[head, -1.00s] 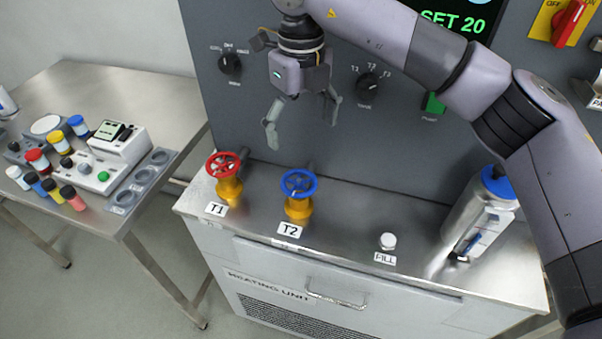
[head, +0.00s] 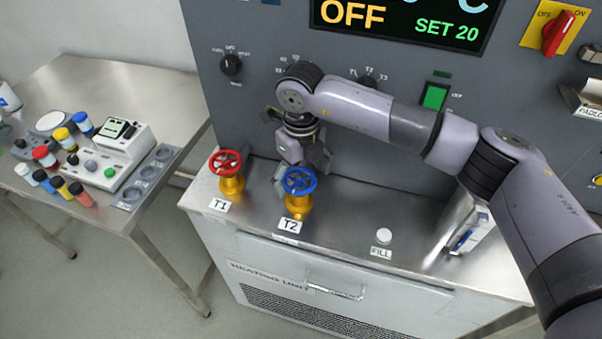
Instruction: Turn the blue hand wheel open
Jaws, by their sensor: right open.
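The blue hand wheel (head: 299,181) sits on a yellow valve body (head: 298,205) behind the T2 label, on the steel top of the heating unit. My right gripper (head: 296,178) points down right behind and above the blue wheel. Its fingers are partly hidden by the wheel, one finger showing at the wheel's left side. It is open, and I cannot tell whether it touches the rim. My left gripper is out of view.
A red hand wheel (head: 226,163) on the T1 valve stands close on the left. A white FILL cap (head: 384,236) and a steel canister (head: 468,222) stand to the right. The control panel (head: 230,110) rises behind. A side table (head: 90,85) holds several coloured-cap vials.

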